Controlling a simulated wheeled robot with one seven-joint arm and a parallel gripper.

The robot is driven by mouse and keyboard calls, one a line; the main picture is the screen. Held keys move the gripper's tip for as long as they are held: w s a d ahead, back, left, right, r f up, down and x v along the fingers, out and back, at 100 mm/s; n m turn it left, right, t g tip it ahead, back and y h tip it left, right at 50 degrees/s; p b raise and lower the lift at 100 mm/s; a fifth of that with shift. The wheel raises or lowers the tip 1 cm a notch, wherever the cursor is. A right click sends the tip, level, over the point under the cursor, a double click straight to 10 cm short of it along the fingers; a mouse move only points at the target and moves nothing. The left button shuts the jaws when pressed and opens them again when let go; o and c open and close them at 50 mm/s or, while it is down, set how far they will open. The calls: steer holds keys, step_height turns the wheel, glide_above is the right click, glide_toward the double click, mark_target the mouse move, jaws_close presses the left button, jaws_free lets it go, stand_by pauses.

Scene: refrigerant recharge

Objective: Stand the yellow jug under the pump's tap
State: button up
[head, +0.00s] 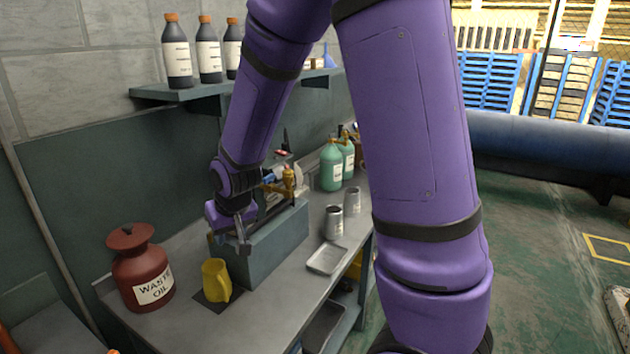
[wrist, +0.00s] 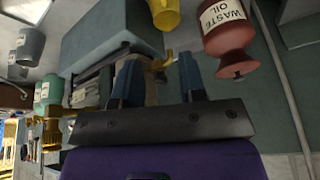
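The yellow jug (head: 215,281) stands upright on a dark mat (head: 204,299) on the bench, beside the near end of a grey box (head: 262,257). Part of the jug also shows at the top of the wrist view (wrist: 165,13). My gripper (head: 240,238) is above the left end of the box, behind and above the jug, not touching it. In the wrist view its two fingers (wrist: 155,80) are apart, with no held object visible. A small yellow part (wrist: 157,62) shows beyond the fingers; I cannot tell whether it is the pump's tap. My arm hides part of the box.
A red waste oil can (head: 140,270) stands left of the jug. A metal tray (head: 327,259), metal cups (head: 334,222) and green jugs (head: 331,168) stand to the right. Dark bottles (head: 177,52) stand on a shelf above. Bench in front of the jug is clear.

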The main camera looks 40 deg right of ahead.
steer(key=s+d+r, duration=0.2)
steer(key=s+r, duration=0.9)
steer(key=r, duration=0.3)
steer(key=s+r, duration=0.3)
steer(key=s, duration=0.4)
steer(key=s+d+r+n, duration=0.1)
steer(key=s+r, duration=0.2)
steer(key=s, duration=0.4)
steer(key=shift+d+r+t, duration=0.15)
steer(key=shift+r+t, duration=0.05)
steer(key=shift+t, duration=0.1)
